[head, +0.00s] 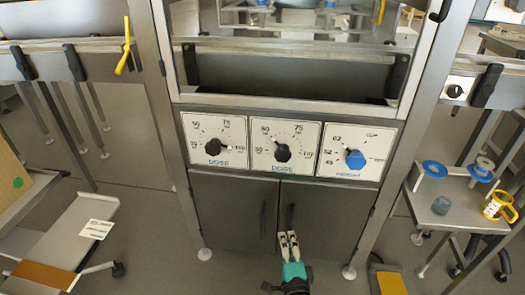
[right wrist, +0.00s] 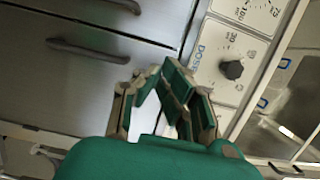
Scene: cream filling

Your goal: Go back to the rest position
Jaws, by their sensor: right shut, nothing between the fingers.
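My right gripper (head: 288,240) shows at the bottom centre of the head view, in front of the grey cabinet doors (head: 235,215) and below the dial panels. It is shut and empty. In the right wrist view its fingers (right wrist: 165,95) point toward the cabinet front, with a dial panel (right wrist: 232,60) to the right of them. I see no contact between the fingers and the cabinet. My left gripper is not in view.
Three dial panels sit above the doors: a left dose dial (head: 213,146), a middle dose dial (head: 283,152) and a blue height dial (head: 355,159). A side table (head: 455,211) with a yellow mug (head: 498,206) stands right. A grey cart (head: 70,235) stands left.

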